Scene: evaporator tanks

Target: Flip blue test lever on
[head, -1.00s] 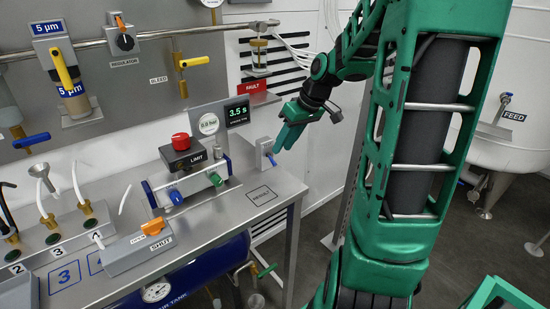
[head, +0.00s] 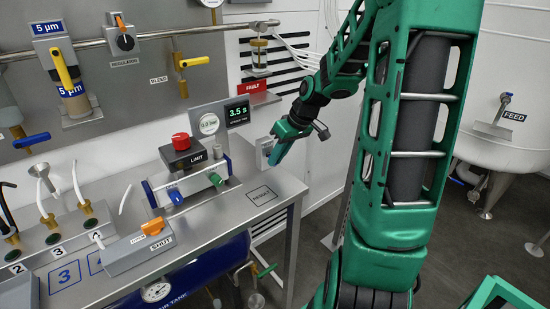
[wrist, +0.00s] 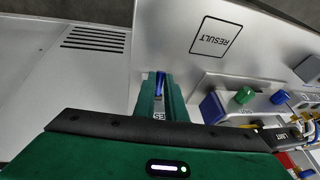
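The blue test lever (wrist: 160,84) shows in the wrist view between the tips of my gripper's green fingers. A partly covered label on its plate (wrist: 158,116) shows in the gap between the fingers. In the head view the lever's small grey box (head: 264,151) stands at the right end of the steel bench, and my gripper (head: 275,158) hides the lever. The fingers point down and left at the front of this box. They stand a narrow gap apart, around the lever. Whether they touch it is hard to tell.
On the bench (head: 225,216), left of my gripper, are the LIMIT box with a red knob (head: 180,142) and blue and green fittings. A display reading 3.5 s (head: 237,114) stands behind. The bench top marked RESULT (head: 262,195) is clear.

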